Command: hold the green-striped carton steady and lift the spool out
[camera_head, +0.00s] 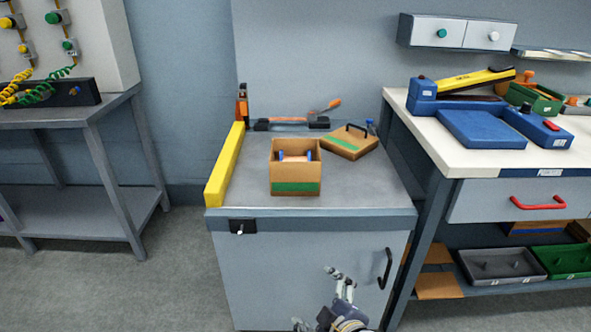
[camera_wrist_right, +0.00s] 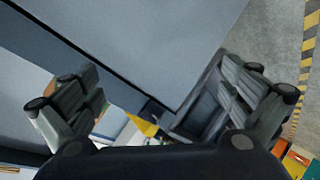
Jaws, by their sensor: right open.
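The open brown carton (camera_head: 296,187) with a green stripe stands upright on the grey cabinet top. Inside it the spool (camera_head: 295,157) shows as a pale, orange-toned part between blue ends; its lower part is hidden by the carton's front wall. My right gripper (camera_head: 320,298) is low in front of the cabinet, below the top's front edge, well apart from the carton. It is open and empty, and its spread fingers also show in the right wrist view (camera_wrist_right: 165,105). I do not see my left gripper.
A brown box-like piece (camera_head: 343,146) with a green stripe and black handle lies right of the carton. A yellow bar (camera_head: 225,165) runs along the left edge. Tools (camera_head: 290,122) lie at the back. The cabinet top (camera_head: 245,198) is clear in front.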

